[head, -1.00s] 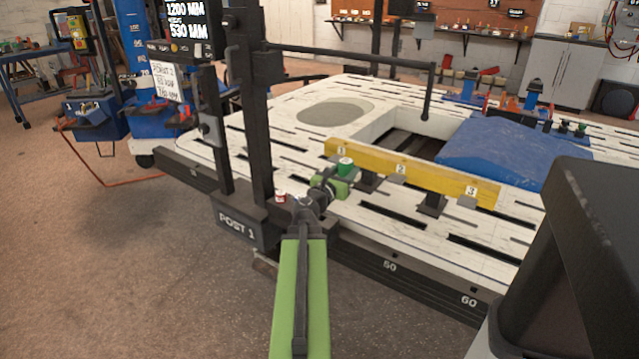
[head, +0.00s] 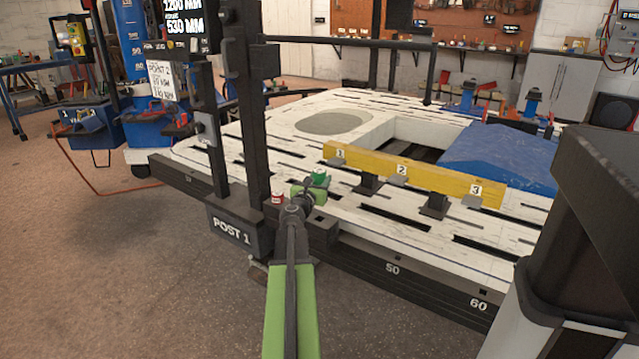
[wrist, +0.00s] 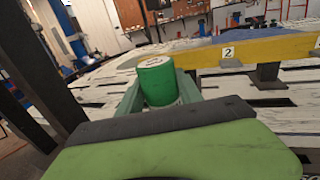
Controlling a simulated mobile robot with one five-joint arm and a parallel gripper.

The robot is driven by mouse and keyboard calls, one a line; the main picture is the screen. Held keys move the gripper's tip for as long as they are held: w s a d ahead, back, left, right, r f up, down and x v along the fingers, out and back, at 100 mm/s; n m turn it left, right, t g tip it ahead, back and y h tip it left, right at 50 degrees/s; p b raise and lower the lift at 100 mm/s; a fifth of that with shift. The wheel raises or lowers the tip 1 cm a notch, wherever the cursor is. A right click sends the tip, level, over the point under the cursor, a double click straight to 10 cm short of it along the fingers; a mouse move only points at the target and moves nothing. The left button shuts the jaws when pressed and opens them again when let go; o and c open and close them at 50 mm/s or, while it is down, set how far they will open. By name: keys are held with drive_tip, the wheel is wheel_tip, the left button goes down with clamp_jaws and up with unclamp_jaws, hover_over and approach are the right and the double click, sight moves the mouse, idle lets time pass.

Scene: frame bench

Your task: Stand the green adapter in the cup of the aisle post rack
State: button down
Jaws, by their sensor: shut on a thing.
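The green adapter (head: 320,178) is a short green cylinder with a pale top. My gripper (head: 311,189) is shut on it and holds it above the white bench near its front edge. In the wrist view the adapter (wrist: 158,82) is roughly upright, slightly tilted, between the jaws. The black post (head: 252,120) marked POST 1 stands just left of my gripper. A dark rack block (head: 318,229) sits beside its foot, partly behind my arm. A red-and-white piece (head: 277,199) is at the rack. I cannot make out an empty cup.
A yellow bar (head: 440,182) numbered 1 to 3 stands on dark supports right of my gripper. The white slotted bench (head: 380,230) has an opening and a blue cover (head: 500,155) behind. A black horizontal arm (head: 350,42) reaches right from the post. Floor is clear at left front.

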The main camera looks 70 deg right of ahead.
drive_tip(key=shift+s+f+b, duration=0.1)
drive_tip(key=shift+f+b, duration=2.8)
drive_tip(key=shift+f, duration=0.05)
drive_tip(key=shift+f+b, duration=2.75)
drive_tip(key=shift+b, duration=0.05)
drive_tip(key=c, duration=0.7)
unclamp_jaws()
drive_tip(key=shift+a, duration=0.1)
